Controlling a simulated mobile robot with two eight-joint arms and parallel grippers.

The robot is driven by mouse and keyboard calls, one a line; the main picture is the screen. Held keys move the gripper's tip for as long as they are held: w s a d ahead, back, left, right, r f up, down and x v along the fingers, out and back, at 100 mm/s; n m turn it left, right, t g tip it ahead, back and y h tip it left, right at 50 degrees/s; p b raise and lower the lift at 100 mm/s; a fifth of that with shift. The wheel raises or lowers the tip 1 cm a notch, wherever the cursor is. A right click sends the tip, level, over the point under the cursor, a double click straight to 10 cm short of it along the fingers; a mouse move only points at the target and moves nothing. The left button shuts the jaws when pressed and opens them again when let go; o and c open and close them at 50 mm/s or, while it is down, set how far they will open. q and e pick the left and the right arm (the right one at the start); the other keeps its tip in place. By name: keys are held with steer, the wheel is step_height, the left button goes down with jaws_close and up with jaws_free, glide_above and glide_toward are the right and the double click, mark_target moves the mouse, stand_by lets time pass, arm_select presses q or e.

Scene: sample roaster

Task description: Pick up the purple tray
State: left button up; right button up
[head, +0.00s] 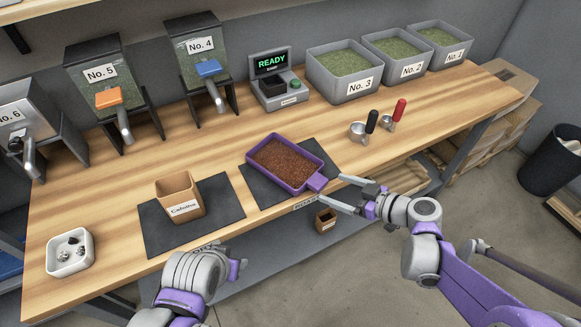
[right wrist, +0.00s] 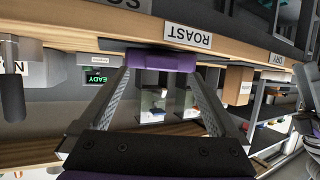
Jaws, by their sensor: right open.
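The purple tray (head: 268,178) sits on the right dark mat on the wooden bench, filled with brown granules. Its purple handle (head: 317,183) points toward the front right, near the bench edge. My right gripper (head: 338,189) is open and empty, with its fingertips just right of the handle. In the right wrist view the handle (right wrist: 165,60) shows at the far end between the two fingertips; I cannot tell whether they touch it. My left gripper (head: 236,264) is low in front of the bench, mostly hidden behind its own wrist, and its jaws are unclear.
A cardboard-brown box (head: 180,197) stands on the left mat (head: 225,203). A white dish (head: 70,253) is at the far left. Metal scoops (head: 358,131) lie right of the tray. A scale reading READY (head: 277,90) and bean bins (head: 345,70) line the back.

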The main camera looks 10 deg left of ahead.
mark_target(324, 186)
steer(key=x, duration=0.4)
steer(key=shift+a+f, duration=0.15)
steer(key=shift+f, duration=0.2)
steer(key=shift+s, duration=0.1)
steer(key=shift+c, duration=0.3)
jaws_close()
